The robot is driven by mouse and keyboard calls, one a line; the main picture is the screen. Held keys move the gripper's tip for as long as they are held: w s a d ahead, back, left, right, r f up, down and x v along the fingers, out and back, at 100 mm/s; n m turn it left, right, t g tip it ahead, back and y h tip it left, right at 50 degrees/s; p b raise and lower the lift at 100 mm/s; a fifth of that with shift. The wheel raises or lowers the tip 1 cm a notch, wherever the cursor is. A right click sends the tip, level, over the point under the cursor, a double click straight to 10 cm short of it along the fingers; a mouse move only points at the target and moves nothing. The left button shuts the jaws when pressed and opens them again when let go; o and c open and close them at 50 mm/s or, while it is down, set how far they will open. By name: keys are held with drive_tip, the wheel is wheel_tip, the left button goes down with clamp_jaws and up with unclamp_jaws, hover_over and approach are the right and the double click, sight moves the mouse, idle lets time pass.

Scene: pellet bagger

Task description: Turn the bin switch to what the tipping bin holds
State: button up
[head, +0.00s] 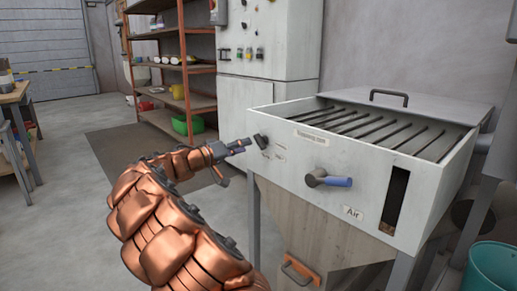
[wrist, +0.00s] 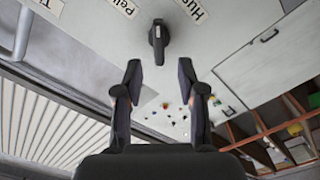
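The bin switch (wrist: 158,40) is a dark knob on a pale panel, at top centre in the wrist view. Its long grip lies up and down in that picture; which end points at a label is unclear. Partly cut labels reading "Pell" (wrist: 124,7) and "Hu" (wrist: 193,9) are near it. In the head view the switch (head: 261,141) is at the panel's left end. My gripper (wrist: 160,78) is open and empty, its fingers either side of the line to the knob, short of it. The grated bin (head: 390,125) shows slats; no contents are discernible.
A blue-handled lever (head: 328,180) sticks out of the same panel, right of the switch, above an "Air" label (head: 352,213). A grey control cabinet (head: 265,60) and a shelf rack (head: 170,75) stand behind. A teal bucket (head: 492,268) is at lower right.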

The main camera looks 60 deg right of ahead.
sight(257, 141)
drive_tip(key=shift+b+x, duration=0.85)
drive_tip(key=shift+x, duration=2.75)
drive_tip(key=shift+s, duration=0.1)
clamp_jaws()
